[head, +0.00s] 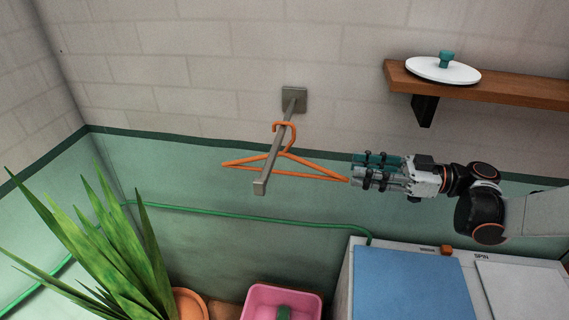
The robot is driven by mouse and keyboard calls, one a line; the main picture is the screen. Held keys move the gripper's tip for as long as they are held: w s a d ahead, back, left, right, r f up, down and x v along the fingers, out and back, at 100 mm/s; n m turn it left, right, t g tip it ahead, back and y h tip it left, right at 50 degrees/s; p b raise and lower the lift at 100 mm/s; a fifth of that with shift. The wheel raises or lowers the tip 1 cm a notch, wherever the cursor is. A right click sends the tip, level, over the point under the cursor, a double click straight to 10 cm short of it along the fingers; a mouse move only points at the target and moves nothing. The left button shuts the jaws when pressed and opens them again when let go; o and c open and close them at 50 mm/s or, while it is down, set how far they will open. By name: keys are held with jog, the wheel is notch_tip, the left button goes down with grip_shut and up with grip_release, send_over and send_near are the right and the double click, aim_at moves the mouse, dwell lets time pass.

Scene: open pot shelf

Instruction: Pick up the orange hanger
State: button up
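The orange hanger (314,169) hangs by its hook on a grey metal wall bar (271,161) that sticks out from the wall. Its long bottom bar runs left to right, and its right end comes close to my gripper. My gripper (354,170) is just right of that end, pointing left. Its fingers look parallel and spread, with nothing seen between them. I cannot tell whether a fingertip touches the hanger's end.
A wooden shelf (500,86) with a white lid (443,69) is at upper right. A washing machine with a blue lid (411,285) is below my arm. A pink basin (258,295) and a leafy plant (110,250) are below and left. A green hose (220,213) crosses the wall.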

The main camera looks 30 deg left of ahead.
aim_at(312, 163)
jog(key=b+x, duration=0.2)
jog(key=x, duration=1)
jog(key=shift+s+a+b, duration=0.1)
jog(key=shift+s+b, duration=0.05)
jog(key=shift+b, duration=0.15)
grip_shut()
